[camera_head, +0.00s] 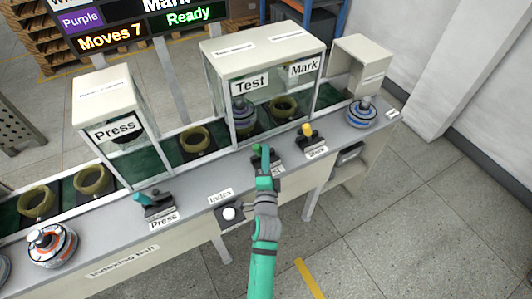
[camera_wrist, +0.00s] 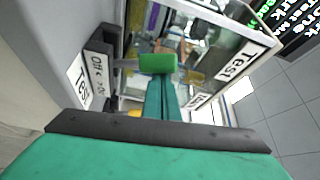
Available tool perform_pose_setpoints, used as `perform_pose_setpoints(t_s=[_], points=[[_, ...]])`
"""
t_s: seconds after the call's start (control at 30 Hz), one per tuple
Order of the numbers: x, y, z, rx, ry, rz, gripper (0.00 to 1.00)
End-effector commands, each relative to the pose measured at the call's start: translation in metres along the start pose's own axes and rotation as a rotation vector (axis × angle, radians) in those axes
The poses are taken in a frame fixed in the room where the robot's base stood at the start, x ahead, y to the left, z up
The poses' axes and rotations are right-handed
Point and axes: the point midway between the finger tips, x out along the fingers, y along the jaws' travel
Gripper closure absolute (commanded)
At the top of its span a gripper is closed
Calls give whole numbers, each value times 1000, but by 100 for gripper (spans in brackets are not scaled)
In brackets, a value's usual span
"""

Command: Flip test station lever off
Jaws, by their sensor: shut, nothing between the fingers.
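The test station (camera_head: 250,83) is a glass-fronted cabinet with a "Test" sign. Its lever has a green handle (camera_head: 256,149) on a dark base at the front of the bench. In the wrist view the green handle (camera_wrist: 157,63) sticks out from an off/on plate (camera_wrist: 99,75). My gripper (camera_head: 265,152) is right at this lever and partly covers its base and label. In the wrist view my gripper (camera_wrist: 167,85) is shut and empty, its tips just below the green handle. I cannot tell whether they touch it.
A yellow-handled lever (camera_head: 307,131) stands to the right, a teal press lever (camera_head: 152,200) to the left. A white index button (camera_head: 230,213) is beside my arm. A hub motor (camera_head: 361,112) sits at the bench's right end, another (camera_head: 50,244) at the left. A screen reads "Ready" (camera_head: 188,15).

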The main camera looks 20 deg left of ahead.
Motion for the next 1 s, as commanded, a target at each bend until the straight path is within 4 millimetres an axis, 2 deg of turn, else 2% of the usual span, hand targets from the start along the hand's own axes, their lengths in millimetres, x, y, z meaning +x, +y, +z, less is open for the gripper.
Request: perform_pose_setpoints(t_s=[0.57,0.67,0.9,1.0], points=[[0,0,2,3,-4,3,100],[1,-1,-3,2,-5,2,100],[6,-10,-35,1,-2,-2,100],[-13,-5,-34,3,0,3,100]])
